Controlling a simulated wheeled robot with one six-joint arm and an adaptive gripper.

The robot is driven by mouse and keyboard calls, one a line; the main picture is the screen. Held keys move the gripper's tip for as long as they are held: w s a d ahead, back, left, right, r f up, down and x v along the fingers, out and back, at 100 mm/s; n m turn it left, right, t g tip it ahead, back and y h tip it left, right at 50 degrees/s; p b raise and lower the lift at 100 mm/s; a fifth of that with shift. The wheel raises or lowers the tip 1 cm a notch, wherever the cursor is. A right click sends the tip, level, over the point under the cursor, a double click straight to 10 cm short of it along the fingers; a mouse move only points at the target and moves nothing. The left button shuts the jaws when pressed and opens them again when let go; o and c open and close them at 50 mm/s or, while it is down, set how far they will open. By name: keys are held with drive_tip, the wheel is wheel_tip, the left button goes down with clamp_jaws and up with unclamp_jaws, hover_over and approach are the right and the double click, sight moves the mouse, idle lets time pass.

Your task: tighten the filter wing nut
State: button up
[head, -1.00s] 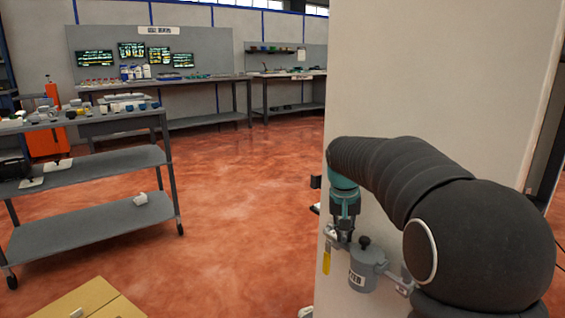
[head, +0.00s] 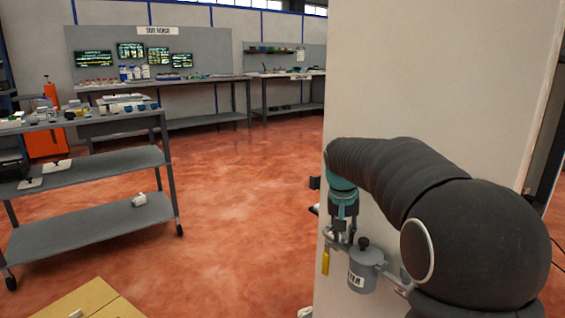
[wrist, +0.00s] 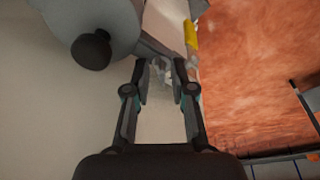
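A grey cylindrical filter housing (head: 366,268) with a black knob on top and a white label is mounted on the side of a pale column. In the wrist view the housing (wrist: 88,22) and its black knob (wrist: 91,50) are at the upper left. My gripper (head: 341,243) points down just left of the housing, above the grey fitting. In the wrist view my gripper (wrist: 160,72) has its two fingers apart, with a visible gap. Small light-grey metal parts (wrist: 158,66) show between and beyond the fingertips. The wing nut's outline is too small to make out; contact with it is unclear.
A yellow handle or tag (head: 326,263) hangs left of the housing, close to my gripper. The pale column (head: 440,90) stands right behind the work. A grey shelf cart (head: 90,170) is at the left, with open red floor between.

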drive_tip(key=shift+r+p, duration=0.55)
drive_tip(key=shift+r, duration=3)
drive_tip(key=shift+s, duration=0.15)
drive_tip(key=s+f+n+t, duration=0.1)
drive_tip(key=s+f+t, duration=0.1)
drive_tip(key=s, duration=1.4)
drive_tip(key=s+f+n+t+y, duration=0.1)
drive_tip(key=s+f, duration=0.4)
drive_tip(key=s, duration=1.1)
drive_tip(key=shift+d+n+t, duration=0.15)
drive_tip(key=shift+n+t, duration=0.15)
drive_tip(key=shift+t, duration=0.1)
drive_tip(key=shift+s, duration=0.1)
